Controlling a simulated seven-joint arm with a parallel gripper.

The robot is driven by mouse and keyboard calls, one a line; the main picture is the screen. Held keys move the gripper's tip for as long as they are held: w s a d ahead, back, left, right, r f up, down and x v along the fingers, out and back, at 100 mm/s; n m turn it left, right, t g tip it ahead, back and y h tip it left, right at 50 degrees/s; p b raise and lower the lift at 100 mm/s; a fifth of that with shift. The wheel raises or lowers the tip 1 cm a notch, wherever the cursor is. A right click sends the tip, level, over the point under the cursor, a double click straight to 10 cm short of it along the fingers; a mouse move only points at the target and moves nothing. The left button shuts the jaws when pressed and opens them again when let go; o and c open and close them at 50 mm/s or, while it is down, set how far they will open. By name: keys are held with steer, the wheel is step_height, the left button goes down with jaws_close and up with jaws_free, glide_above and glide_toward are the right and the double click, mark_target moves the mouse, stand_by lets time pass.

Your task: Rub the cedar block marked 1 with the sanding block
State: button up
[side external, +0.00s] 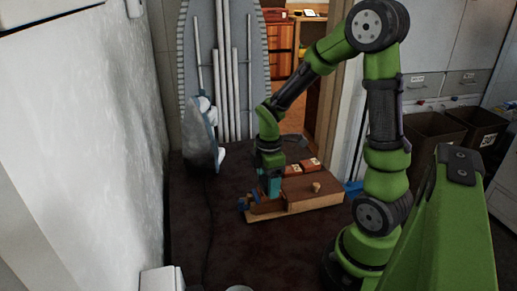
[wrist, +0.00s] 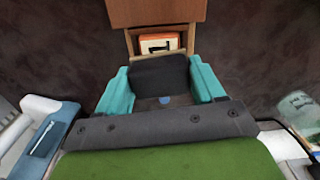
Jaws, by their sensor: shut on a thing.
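My gripper (wrist: 160,82) has teal fingers shut on a dark grey block, the sanding block (wrist: 160,74), in the wrist view. Just beyond it is an orange-brown block with a white label marked 1, the cedar block (wrist: 159,40), set between light wooden rails. The sanding block hides its near part, and I cannot tell whether the two touch. In the side view my gripper (side external: 269,186) points down at the left part of a wooden board (side external: 298,207). The sanding block is not clear there.
Labelled reddish blocks (side external: 310,164) sit behind the board; their numbers are too small to read. A brown wooden panel (wrist: 157,12) lies beyond block 1. A blue item (side external: 243,203) is at the board's left end. The dark surface (side external: 215,235) in front is mostly clear.

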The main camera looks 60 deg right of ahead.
mark_target(256, 194)
steer(key=shift+s+d, duration=0.7)
steer(key=shift+s, duration=0.1)
steer(key=shift+w+a, duration=1.95)
steer(key=shift+w, duration=0.05)
steer(key=shift+w+a, duration=0.15)
step_height(256, 194, up, 8)
steer(key=shift+r, duration=0.15)
